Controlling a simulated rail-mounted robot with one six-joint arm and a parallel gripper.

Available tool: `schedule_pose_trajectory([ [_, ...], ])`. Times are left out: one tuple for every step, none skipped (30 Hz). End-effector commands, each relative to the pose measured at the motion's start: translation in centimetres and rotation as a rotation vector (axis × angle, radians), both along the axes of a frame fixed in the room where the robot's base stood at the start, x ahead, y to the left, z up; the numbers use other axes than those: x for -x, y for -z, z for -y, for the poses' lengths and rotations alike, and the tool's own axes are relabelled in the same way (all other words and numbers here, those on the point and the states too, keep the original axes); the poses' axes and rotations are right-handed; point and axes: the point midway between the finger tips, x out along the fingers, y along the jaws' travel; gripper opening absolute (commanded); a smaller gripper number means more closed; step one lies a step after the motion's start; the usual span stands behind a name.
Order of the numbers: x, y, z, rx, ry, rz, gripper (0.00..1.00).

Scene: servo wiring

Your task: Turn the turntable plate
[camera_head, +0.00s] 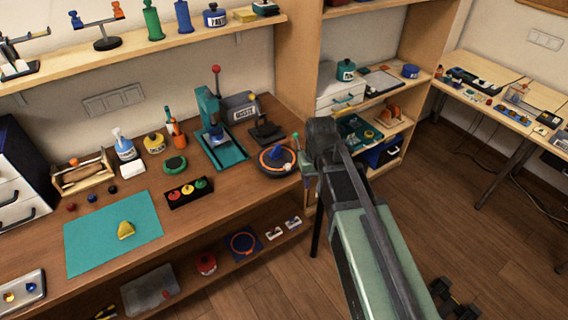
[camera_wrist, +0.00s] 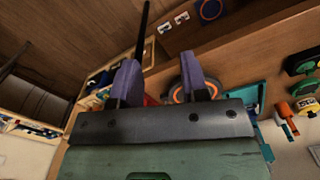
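The turntable plate (camera_head: 277,159), a dark disc with an orange ring, lies near the right end of the wooden workbench. A small blue piece shows on top of it. In the wrist view the plate (camera_wrist: 174,94) is partly hidden behind my right-hand finger. My gripper (camera_wrist: 159,60) is open, its two purple-grey fingers wide apart with nothing between them. In the head view my gripper (camera_head: 304,162) is at the plate's right edge, largely hidden by my arm. I cannot tell whether a finger touches the plate.
A green press (camera_head: 212,120) and a dark stand (camera_head: 266,130) are behind and left of the plate. A block with coloured buttons (camera_head: 188,192) is at its left. The lower shelf holds a blue square with an orange ring (camera_head: 244,241). Floor is open at right.

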Motion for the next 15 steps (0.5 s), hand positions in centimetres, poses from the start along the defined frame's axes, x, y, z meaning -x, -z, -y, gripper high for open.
schedule_pose_trajectory([
  [-6.2,0.5,-1.9,0.0,-0.086,0.0,0.48],
  [-8.7,0.6,-2.9,0.0,-0.149,0.0,0.48],
  [-11.8,0.7,-4.1,0.0,-0.236,0.0,0.48],
  [-13.8,0.8,-5.0,-0.001,-0.303,0.0,0.48],
  [-15.7,0.8,-5.7,0.0,-0.368,0.0,0.48],
  [-17.9,0.8,-6.3,0.0,-0.454,-0.001,0.48],
  [-19.0,0.8,-6.5,0.0,-0.515,-0.001,0.48],
  [-19.4,0.7,-6.5,0.0,-0.567,-0.001,0.48],
  [-19.1,0.7,-6.5,0.0,-0.621,-0.001,0.48],
  [-18.8,0.7,-6.4,0.0,-0.65,-0.001,0.48],
  [-18.7,0.7,-6.4,0.0,-0.67,-0.001,0.48],
  [-18.6,0.7,-6.4,0.0,-0.685,0.0,0.48],
  [-18.6,0.7,-6.4,0.0,-0.69,0.0,0.48],
  [-18.6,0.7,-6.4,0.0,-0.69,0.0,0.48],
  [-18.6,0.9,-6.4,0.0,-0.689,0.0,0.48],
])
